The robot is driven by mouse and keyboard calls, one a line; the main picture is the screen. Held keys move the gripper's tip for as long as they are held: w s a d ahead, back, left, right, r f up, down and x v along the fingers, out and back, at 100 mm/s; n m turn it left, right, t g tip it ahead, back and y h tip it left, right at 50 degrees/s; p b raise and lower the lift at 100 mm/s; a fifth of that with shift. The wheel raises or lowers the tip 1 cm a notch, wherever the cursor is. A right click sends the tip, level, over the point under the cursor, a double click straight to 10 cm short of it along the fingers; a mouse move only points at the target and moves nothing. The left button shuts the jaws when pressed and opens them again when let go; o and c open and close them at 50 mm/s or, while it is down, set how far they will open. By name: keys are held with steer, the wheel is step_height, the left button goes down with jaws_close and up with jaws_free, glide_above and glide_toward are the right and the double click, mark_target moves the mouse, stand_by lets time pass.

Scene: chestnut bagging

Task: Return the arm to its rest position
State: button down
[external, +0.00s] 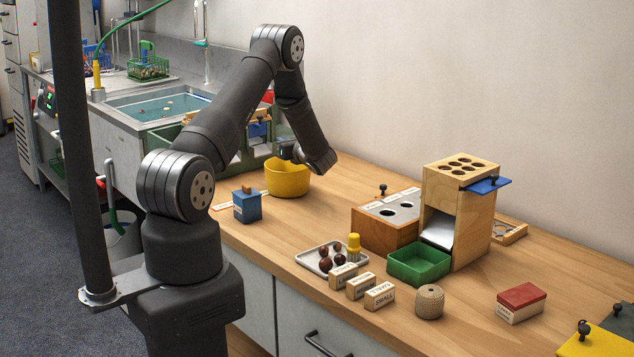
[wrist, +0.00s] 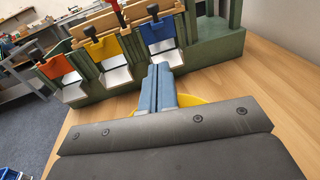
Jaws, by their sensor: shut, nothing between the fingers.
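My arm reaches from its base at the left over the wooden worktop. My gripper (external: 289,153) hangs over the yellow bowl (external: 287,182) in the external view. In the wrist view my gripper (wrist: 158,72) shows its two fingers closed together, with nothing between them. Part of the yellow bowl's rim (wrist: 192,100) shows behind the fingers. The inside of the bowl is hidden.
A blue box (external: 247,206) sits left of the bowl. A tray of chestnuts (external: 312,262), labelled blocks and a wooden tower (external: 470,213) stand to the right.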

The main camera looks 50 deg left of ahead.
steer(key=s+a+r+n+g, duration=0.4)
steer(key=s+r+n, duration=0.1)
steer(key=s+r, duration=0.3)
steer(key=shift+s+a+r+n, duration=0.3)
steer(key=shift+s+n, duration=0.1)
steer(key=shift+s, duration=0.3)
